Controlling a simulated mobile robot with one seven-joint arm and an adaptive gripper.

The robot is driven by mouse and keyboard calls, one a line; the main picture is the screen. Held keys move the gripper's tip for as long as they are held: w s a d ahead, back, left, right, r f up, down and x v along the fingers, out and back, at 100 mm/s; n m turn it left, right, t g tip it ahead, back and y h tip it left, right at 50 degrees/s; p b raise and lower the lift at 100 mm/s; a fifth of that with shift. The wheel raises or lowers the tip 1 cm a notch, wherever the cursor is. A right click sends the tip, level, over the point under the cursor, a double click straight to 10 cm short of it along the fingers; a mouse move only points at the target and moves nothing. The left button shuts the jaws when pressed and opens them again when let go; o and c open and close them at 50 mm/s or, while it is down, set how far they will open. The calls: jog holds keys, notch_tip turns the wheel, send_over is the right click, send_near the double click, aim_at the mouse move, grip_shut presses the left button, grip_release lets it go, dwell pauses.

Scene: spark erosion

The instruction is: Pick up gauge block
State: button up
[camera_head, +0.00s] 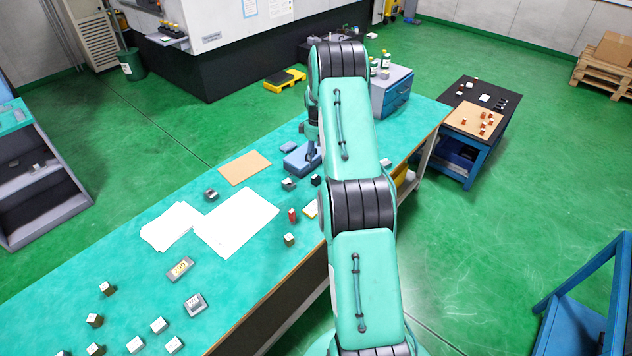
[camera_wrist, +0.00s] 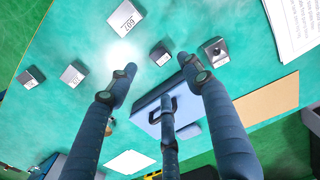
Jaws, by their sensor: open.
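No single piece is clearly marked as the gauge block. In the wrist view a grey block with a white numbered top (camera_wrist: 124,18) lies at the top, and two more numbered blocks (camera_wrist: 72,76) (camera_wrist: 30,78) lie at the left. A small dark block (camera_wrist: 160,55) sits just beyond my gripper (camera_wrist: 156,68), and a dark piece with a round top feature (camera_wrist: 214,50) is to its right. My gripper is open and empty, above the bench near a blue case with a handle (camera_wrist: 150,103). In the head view my gripper is mostly hidden behind my arm.
The long teal bench (camera_head: 85,265) carries white papers (camera_head: 237,222), a brown sheet (camera_head: 245,168), the blue case (camera_head: 297,160) and a red piece (camera_head: 292,215). Several white-topped blocks (camera_head: 158,325) stand at the near left. A side table (camera_head: 462,100) is at the right.

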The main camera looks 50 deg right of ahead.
jog(key=shift+f, duration=3.95)
jog(key=shift+f, duration=0.1)
jog(key=shift+d+f, duration=0.15)
jog(key=shift+f, duration=2.35)
jog(key=c, duration=1.2)
grip_shut()
jog(key=shift+r, duration=0.2)
